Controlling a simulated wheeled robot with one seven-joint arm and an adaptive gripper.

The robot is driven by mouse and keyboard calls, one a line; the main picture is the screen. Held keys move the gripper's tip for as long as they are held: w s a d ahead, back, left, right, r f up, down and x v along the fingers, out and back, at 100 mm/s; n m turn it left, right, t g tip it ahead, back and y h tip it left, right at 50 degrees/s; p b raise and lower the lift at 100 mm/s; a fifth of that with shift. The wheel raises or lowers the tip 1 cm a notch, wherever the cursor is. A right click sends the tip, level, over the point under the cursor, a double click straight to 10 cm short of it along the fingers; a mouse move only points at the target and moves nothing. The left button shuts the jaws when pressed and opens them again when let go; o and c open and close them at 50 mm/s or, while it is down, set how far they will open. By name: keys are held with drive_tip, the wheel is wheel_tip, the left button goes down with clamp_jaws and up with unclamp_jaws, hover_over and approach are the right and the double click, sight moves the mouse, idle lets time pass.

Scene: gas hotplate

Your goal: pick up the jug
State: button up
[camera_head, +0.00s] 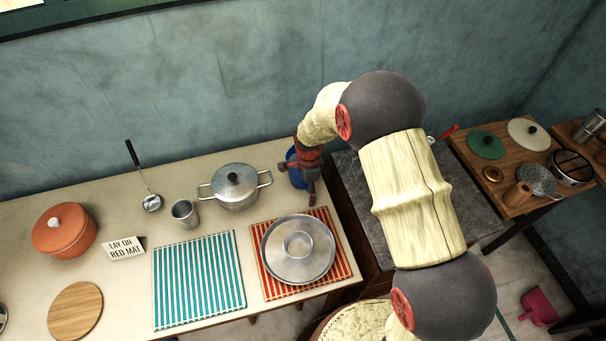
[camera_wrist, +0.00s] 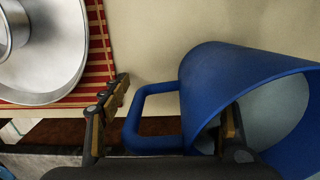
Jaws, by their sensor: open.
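The blue jug (camera_head: 293,174) stands at the back right of the counter, partly hidden behind my gripper (camera_head: 311,190). In the wrist view the jug (camera_wrist: 215,85) fills the right side, its round mouth facing the camera and its loop handle (camera_wrist: 135,120) pointing left. My gripper (camera_wrist: 168,112) is open. Its left finger is outside the handle, and its right finger shows at the jug's mouth, seemingly inside the rim. The handle and near wall lie between the fingers. I cannot tell whether either finger touches the jug.
A red striped mat (camera_head: 343,262) bearing a round metal pan (camera_head: 270,250) lies in front of the jug. A lidded steel pot (camera_head: 236,200) stands to the left. A teal striped mat (camera_head: 198,280) is empty. A dark stove top (camera_head: 360,190) is right of the counter.

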drive_tip(key=c, duration=0.3)
drive_tip(key=shift+s+f, duration=0.15)
drive_tip(key=shift+s, duration=0.05)
clamp_jaws()
idle(0.5)
